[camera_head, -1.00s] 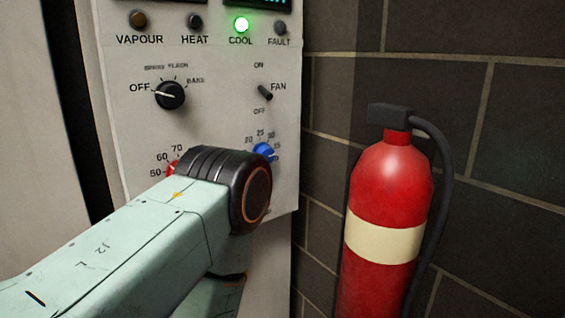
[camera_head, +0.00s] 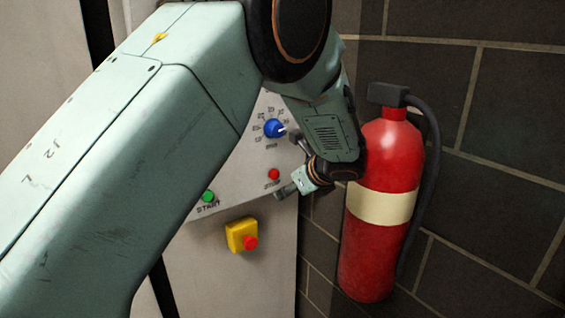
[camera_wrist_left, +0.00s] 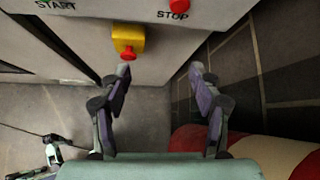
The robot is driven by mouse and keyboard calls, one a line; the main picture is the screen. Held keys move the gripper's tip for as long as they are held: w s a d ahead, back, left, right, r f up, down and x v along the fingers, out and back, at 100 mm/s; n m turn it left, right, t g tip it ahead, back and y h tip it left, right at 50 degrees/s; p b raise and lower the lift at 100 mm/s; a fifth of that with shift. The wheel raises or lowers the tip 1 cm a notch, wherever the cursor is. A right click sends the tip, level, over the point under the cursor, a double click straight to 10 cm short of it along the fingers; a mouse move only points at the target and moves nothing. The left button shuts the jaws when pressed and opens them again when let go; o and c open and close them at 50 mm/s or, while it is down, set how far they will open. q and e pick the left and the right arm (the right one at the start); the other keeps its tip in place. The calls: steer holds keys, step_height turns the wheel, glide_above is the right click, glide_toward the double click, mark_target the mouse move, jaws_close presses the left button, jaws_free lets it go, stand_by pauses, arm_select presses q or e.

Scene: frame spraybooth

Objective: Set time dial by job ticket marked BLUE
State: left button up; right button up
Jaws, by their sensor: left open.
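A blue dial (camera_head: 274,128) with a ring of small numbers sits on the sloping light panel (camera_head: 232,178) in the head view. Its white pointer faces right. The label under it is too small to read surely. My left gripper (camera_head: 291,165) is open and empty, just right of and below the dial, with one finger close to the dial's right side. In the left wrist view the open fingers (camera_wrist_left: 160,71) point toward the panel's lower edge, and the dial is out of frame. No job ticket is visible. My left arm hides the upper panel. My right gripper is not in view.
Below the dial are a red stop button (camera_head: 274,174), a green start button (camera_head: 208,196) and a red emergency button on a yellow box (camera_head: 241,235). A red fire extinguisher (camera_head: 379,245) stands close to the right of my left wrist, before a dark brick wall (camera_head: 500,120).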

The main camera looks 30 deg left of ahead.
mark_target(278, 131)
arm_select(q)
step_height(278, 131, up, 13)
steer(key=w+a+m+t+y, duration=0.1)
steer(key=w+a+y, duration=0.1)
steer(key=w+y, duration=0.1)
steer(key=shift+t, duration=0.3)
steer(key=x, duration=0.5)
steer(key=shift+w+a+r, duration=0.1)
steer(key=shift+w+a, duration=0.15)
steer(key=shift+a, duration=0.2)
steer(key=shift+x, duration=0.85)
steer(key=shift+r, duration=0.1)
steer(key=shift+c, duration=1.3)
steer(key=c, duration=0.9)
